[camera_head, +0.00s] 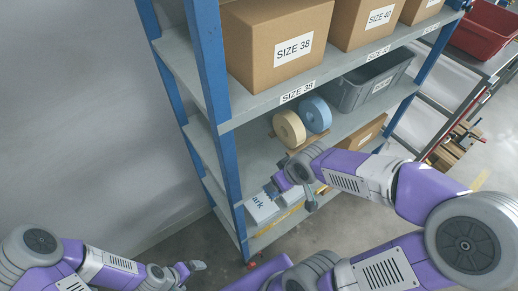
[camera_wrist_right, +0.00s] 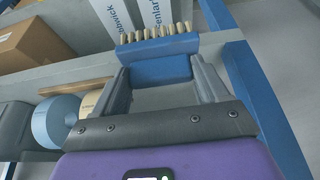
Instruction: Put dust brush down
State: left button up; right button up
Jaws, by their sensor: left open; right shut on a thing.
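The dust brush (camera_wrist_right: 160,70) has a blue block and a row of beige bristles. My right gripper (camera_wrist_right: 163,78) is shut on its blue block, with one grey finger on each side. In the head view my right gripper (camera_head: 309,199) reaches into the lower part of the blue-post shelf rack (camera_head: 228,130), near white boxes. I cannot make out the brush there. Whether the brush touches a shelf is unclear. My left gripper (camera_head: 190,268) is open and empty, low in the head view, outside the rack.
White printed boxes (camera_head: 262,207) lie on a low shelf by the right gripper. Cream (camera_head: 289,129) and blue (camera_head: 316,114) rolls stand above. A blue post (camera_wrist_right: 265,100) runs close beside the gripper.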

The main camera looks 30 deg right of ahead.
jog(key=w+p, duration=0.1)
jog(key=w, duration=0.1)
jog(key=w+p, duration=0.1)
jog(key=w, duration=0.1)
jog(key=w+p, duration=0.2)
jog(key=w, duration=0.1)
jog(key=shift+w+a, duration=0.1)
jog(key=shift+a, duration=0.2)
jog(key=shift+w, duration=0.6)
jog(key=w, duration=0.3)
jog(key=shift+w+a+p, duration=0.2)
jog(key=shift+p, duration=0.2)
jog(key=shift+s+f+b, duration=0.1)
jog(key=shift+f+b, duration=0.25)
jog(key=shift+f, duration=0.4)
jog(key=shift+f, duration=0.1)
